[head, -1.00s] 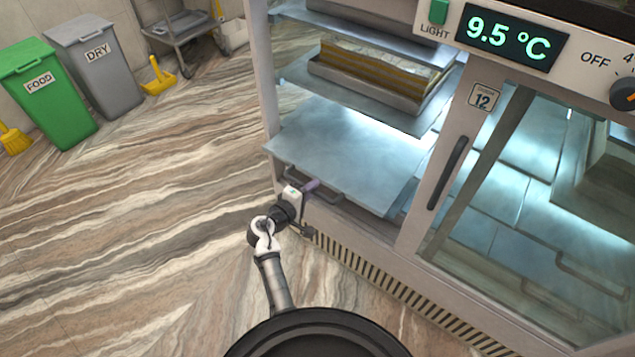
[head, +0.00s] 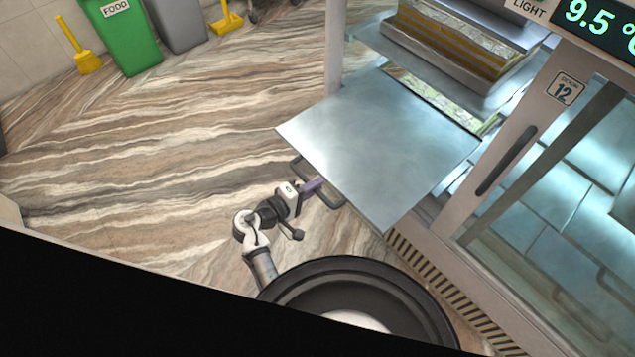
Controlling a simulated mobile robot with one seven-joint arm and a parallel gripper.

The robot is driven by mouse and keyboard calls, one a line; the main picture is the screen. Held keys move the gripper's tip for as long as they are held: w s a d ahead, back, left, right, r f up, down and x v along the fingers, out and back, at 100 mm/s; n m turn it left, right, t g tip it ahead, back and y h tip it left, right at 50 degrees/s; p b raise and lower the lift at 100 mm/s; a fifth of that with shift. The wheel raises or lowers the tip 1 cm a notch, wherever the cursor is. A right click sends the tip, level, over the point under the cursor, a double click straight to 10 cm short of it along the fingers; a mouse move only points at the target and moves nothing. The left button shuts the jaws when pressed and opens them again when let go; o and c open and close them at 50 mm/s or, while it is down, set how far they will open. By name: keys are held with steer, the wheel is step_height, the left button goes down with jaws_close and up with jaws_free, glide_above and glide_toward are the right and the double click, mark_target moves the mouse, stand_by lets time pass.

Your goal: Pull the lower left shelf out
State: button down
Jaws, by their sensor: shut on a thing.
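The lower left shelf (head: 385,140) is a flat, bare metal sheet. It sticks out of the left bay of the display cabinet (head: 447,238), past its front frame, over the floor. A dark bar handle (head: 328,203) runs along its front edge. My gripper (head: 315,185) is shut on this handle, near its middle. The fingertips are small in the head view, and the exact grip is partly hidden by the gripper body. The back part of the shelf lies inside the cabinet, below the shelf above.
A higher shelf holds a tray (head: 455,62) with yellow-brown contents. The right glass door (head: 560,215) is shut, with a dark vertical handle (head: 506,160). A green FOOD bin (head: 122,38), a grey bin (head: 178,22) and a yellow broom (head: 86,60) stand far left. The striped floor between is clear.

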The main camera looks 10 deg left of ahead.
steer(key=c, duration=1.5)
jaws_free()
steer(key=shift+s+a, duration=0.1)
steer(key=b+v, duration=0.1)
steer(key=v, duration=1.2)
steer(key=shift+s+a+b, duration=0.15)
steer(key=shift+s+b, duration=0.1)
steer(key=shift+b, duration=0.15)
steer(key=shift+r, duration=0.1)
